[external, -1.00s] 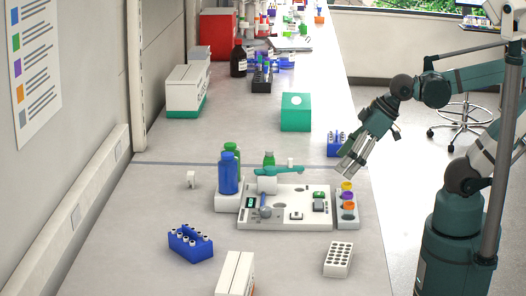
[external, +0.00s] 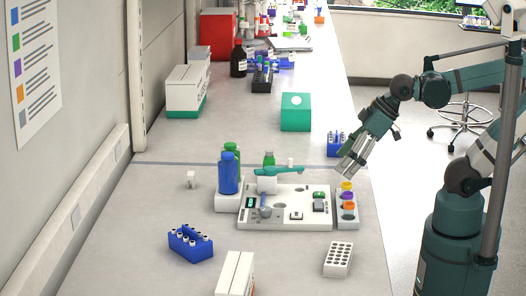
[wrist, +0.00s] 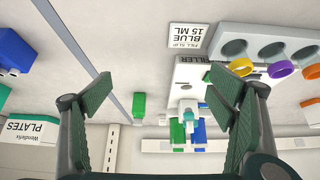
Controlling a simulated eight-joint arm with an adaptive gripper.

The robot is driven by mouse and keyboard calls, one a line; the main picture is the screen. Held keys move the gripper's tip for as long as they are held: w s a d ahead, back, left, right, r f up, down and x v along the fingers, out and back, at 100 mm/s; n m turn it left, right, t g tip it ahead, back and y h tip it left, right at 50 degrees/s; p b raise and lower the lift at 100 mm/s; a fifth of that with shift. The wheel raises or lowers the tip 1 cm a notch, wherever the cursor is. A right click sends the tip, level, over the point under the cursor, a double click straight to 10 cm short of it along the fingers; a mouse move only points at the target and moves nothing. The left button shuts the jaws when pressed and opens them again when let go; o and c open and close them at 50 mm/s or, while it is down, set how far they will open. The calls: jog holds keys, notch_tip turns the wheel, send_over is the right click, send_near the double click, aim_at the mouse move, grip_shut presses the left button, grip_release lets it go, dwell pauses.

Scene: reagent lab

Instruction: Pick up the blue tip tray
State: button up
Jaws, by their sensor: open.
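Two blue trays show in the external view, and I cannot tell which one is the tip tray. One blue tray (external: 190,243) with several white-topped pieces sits at the front left of the bench. The other, smaller blue tray (external: 335,147) stands at the bench's right edge, just behind my gripper. A blue object (wrist: 14,55), partly cut off, shows at the left edge of the wrist view. My gripper (external: 349,170) is open and empty, above the right side of the bench. In the wrist view its fingers (wrist: 168,84) are spread wide with nothing between them.
A white filling station (external: 285,218) stands below my gripper, with blue and green bottles (external: 228,175) at its left. Coloured rings (external: 347,198) sit at its right. A teal box (external: 295,113) stands behind. A white rack (external: 338,259) and white box (external: 236,274) are in front.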

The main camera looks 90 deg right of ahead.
jog(key=shift+c, duration=0.4)
jog(key=c, duration=0.7)
jog(key=shift+c, duration=0.2)
jog(key=shift+d+r, duration=0.1)
jog(key=shift+w+d+r+m+p, duration=0.25)
jog(key=shift+d+m+p, duration=0.15)
jog(key=shift+p, duration=0.2)
jog(key=d+r+m+g+h+p, duration=0.1)
jog(key=d+m+g+p, duration=0.1)
jog(key=d+m+p, duration=0.3)
jog(key=d+r+m+g+h+p, duration=0.1)
jog(key=d+m+g+h+p, duration=0.1)
jog(key=d+m+p, duration=0.4)
jog(key=w+d+r+m+g+h+p, duration=0.1)
jog(key=d+m+p, duration=0.4)
jog(key=d, duration=0.9)
jog(key=shift+r+m+g+p, duration=0.45)
jog(key=shift+g+p, duration=0.55)
jog(key=shift+p, duration=0.8)
jog(key=shift+s+d+f+m+h+p, duration=0.1)
jog(key=shift+s+d+m+h+p, duration=0.25)
jog(key=shift+d, duration=0.2)
